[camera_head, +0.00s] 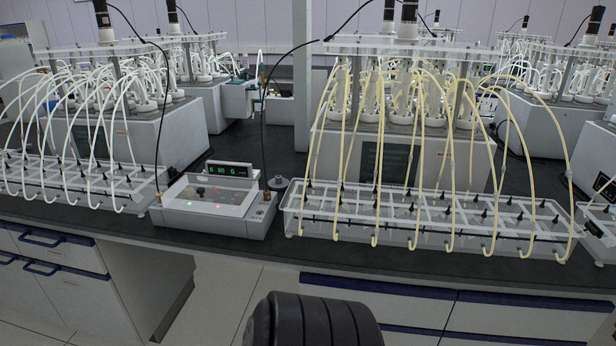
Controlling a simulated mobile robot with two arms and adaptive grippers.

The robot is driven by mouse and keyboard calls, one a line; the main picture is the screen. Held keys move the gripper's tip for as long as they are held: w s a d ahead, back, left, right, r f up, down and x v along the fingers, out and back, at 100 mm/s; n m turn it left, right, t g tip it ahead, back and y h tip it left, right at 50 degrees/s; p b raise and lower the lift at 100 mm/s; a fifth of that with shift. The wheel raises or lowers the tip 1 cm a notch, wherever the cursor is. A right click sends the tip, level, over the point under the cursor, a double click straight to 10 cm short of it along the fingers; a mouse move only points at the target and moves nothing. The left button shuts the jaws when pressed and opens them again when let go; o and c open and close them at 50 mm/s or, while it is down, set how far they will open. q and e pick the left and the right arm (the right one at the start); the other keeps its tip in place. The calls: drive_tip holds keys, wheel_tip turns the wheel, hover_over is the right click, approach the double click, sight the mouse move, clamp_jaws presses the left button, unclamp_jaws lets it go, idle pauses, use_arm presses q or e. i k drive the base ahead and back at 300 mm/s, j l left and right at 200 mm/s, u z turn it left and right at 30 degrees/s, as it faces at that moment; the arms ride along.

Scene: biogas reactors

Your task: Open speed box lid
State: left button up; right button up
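The speed box (211,222) is a low white box on the dark bench, left of the picture's middle. A clear lid (210,194) lies over its top panel and looks closed. Small red and green lights and a dark knob show through it. A display with green characters (228,170) stands at the back of the box. Neither of my grippers is in view.
Clear tube racks with hoses stand close on both sides of the box, a left rack (75,185) and a right rack (430,220). Black cables rise from the box. Reactors stand behind. The bench's front edge (230,245) is clear.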

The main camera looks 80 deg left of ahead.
sight(168, 200)
drive_tip(key=u, duration=3.4)
